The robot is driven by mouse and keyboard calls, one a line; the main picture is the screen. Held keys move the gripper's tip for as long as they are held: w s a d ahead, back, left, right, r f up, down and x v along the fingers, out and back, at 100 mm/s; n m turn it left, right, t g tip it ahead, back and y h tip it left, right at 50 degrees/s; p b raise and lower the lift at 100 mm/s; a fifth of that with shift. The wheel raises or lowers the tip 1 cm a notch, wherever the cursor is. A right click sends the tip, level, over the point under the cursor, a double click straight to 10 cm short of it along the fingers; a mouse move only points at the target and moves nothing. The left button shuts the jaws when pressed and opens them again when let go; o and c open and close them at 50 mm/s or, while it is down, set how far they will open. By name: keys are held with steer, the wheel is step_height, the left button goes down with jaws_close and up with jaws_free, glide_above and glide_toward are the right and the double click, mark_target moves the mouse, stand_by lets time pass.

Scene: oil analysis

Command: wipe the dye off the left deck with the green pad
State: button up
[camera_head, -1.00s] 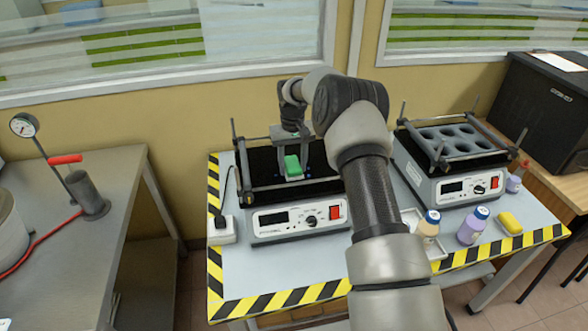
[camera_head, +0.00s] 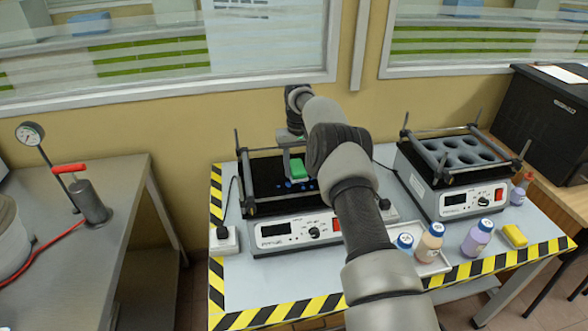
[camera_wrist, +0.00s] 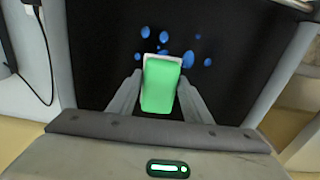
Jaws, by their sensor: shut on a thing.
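The green pad (camera_head: 298,168) is held between the fingers of my gripper (camera_head: 291,163), over the black top of the left deck (camera_head: 262,183). In the wrist view the green pad (camera_wrist: 161,85) has a pale edge at its far end, and my gripper (camera_wrist: 160,92) is shut on it from both sides. Several blue dye spots (camera_wrist: 185,59) lie on the black deck around the pad's far end. Some dye spots (camera_head: 289,184) also show just in front of the pad in the head view. I cannot tell whether the pad touches the deck.
Metal rails and corner posts frame the left deck. The right shaker (camera_head: 460,165) has a holder with round wells. Bottles (camera_head: 429,243), a tray (camera_head: 432,265) and a yellow block (camera_head: 514,236) stand at the table's front right.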

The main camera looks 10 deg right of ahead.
steer(key=shift+d+f, duration=0.1)
steer(key=shift+d, duration=0.15)
steer(key=shift+s, duration=0.95)
steer(key=shift+s+r+b, duration=0.2)
steer(key=shift+s+b, duration=0.5)
steer(key=shift+s, duration=2.2)
steer(key=shift+r+p, duration=1.7)
steer(key=shift+r, duration=1.3)
steer(key=shift+r+p, duration=0.9)
steer(key=shift+r, duration=0.6)
